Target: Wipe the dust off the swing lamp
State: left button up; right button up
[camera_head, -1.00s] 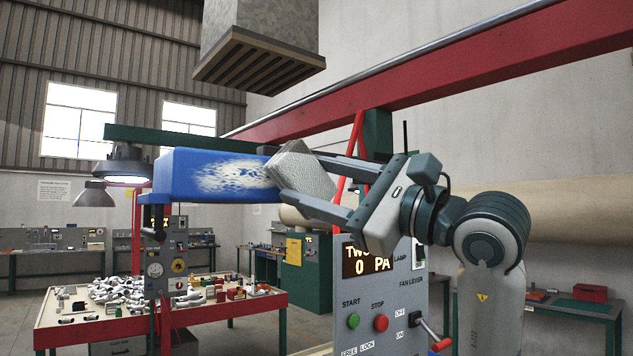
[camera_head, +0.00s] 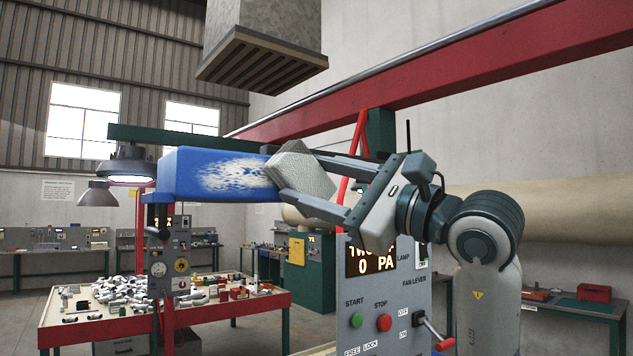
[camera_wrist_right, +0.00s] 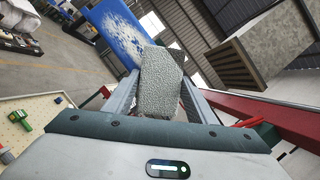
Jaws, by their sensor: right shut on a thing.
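The swing lamp shows in the head view as a long blue arm housing (camera_head: 190,175) with a grey lamp head (camera_head: 129,166) at its left end. A whitish dust patch (camera_head: 233,177) lies on the blue side face. My right gripper (camera_head: 284,172) is shut on a grey, speckled wiping pad (camera_head: 306,170) at the right end of the blue housing, by the edge of the dust. In the right wrist view the pad (camera_wrist_right: 161,85) sits between the fingers, with the dusty blue face (camera_wrist_right: 117,28) beyond it. I cannot tell whether pad and housing touch. My left gripper is not in view.
A control panel (camera_head: 385,328) with buttons and a lever stands below my right arm. A red-edged table (camera_head: 240,304) with many small parts is at lower left. A red beam (camera_head: 450,78) crosses above, and a grey hood (camera_head: 262,58) hangs at the top.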

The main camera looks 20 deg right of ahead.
aim_at(289, 180)
jog(key=shift+w+a, duration=0.1)
jog(key=shift+w, duration=0.2)
jog(key=shift+s+a, duration=0.1)
jog(key=shift+a, duration=0.05)
jog(key=shift+s+a+b, duration=0.3)
jog(key=shift+a, duration=0.55)
jog(key=shift+s+a+b, duration=0.3)
jog(key=shift+a, duration=0.5)
jog(key=shift+s+a+b, duration=0.3)
jog(key=shift+a+b, duration=0.1)
jog(key=shift+a, duration=0.5)
jog(key=shift+s+a+b, duration=0.25)
jog(key=shift+a+b, duration=0.1)
jog(key=shift+a, duration=0.55)
jog(key=shift+s+a, duration=0.1)
jog(key=shift+s+a+f+b, duration=0.1)
jog(key=shift+s+a+b, duration=0.05)
jog(key=shift+a+b, duration=0.35)
jog(key=shift+s+a+b, duration=0.25)
jog(key=shift+a, duration=0.35)
jog(key=shift+s+a+b, duration=0.2)
jog(key=shift+a+b, duration=0.05)
jog(key=shift+a, duration=0.35)
